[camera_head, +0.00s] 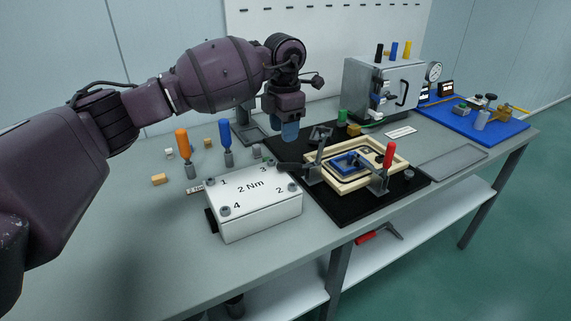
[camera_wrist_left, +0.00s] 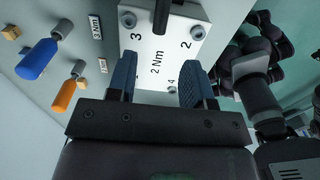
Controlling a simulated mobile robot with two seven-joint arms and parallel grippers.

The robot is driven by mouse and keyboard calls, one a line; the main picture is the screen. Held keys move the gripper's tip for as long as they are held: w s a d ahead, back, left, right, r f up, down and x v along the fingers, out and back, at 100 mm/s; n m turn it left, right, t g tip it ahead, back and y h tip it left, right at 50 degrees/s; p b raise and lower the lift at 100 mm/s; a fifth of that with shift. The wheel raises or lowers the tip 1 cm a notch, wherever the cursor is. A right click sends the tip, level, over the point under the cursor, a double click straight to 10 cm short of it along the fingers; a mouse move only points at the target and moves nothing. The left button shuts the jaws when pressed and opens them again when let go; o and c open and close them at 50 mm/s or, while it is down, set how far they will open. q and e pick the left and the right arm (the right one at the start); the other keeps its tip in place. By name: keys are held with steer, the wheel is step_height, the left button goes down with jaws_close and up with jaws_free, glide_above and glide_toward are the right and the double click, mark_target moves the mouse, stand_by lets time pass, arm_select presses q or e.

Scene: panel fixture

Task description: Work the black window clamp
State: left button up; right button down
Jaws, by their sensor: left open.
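The black window clamp has a black handle (camera_head: 289,166) that lies low, pointing left over the back right corner of the white box. Its grey metal arm (camera_head: 320,138) stands raised at the left side of the pale frame (camera_head: 336,176). My left gripper (camera_head: 290,131) is open and empty, with blue fingers, above and behind the handle. In the left wrist view the end of the black handle (camera_wrist_left: 161,14) shows at the top, beyond the open fingers (camera_wrist_left: 160,88) and not between their tips. My right gripper cannot be made out.
The white "2 Nm" box (camera_head: 254,205) stands left of the black mat (camera_head: 355,212). A clamp with an upright red handle (camera_head: 390,154) stands at the frame's right. Orange (camera_head: 182,140) and blue (camera_head: 225,133) screwdrivers stand behind the box. A grey cabinet (camera_head: 375,92) is at the back.

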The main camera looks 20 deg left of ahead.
mark_target(284, 164)
arm_select(q)
step_height(284, 164, down, 9)
steer(key=shift+f+b, duration=0.1)
steer(key=shift+b, duration=0.65)
steer(key=shift+f, duration=0.65)
jaws_close()
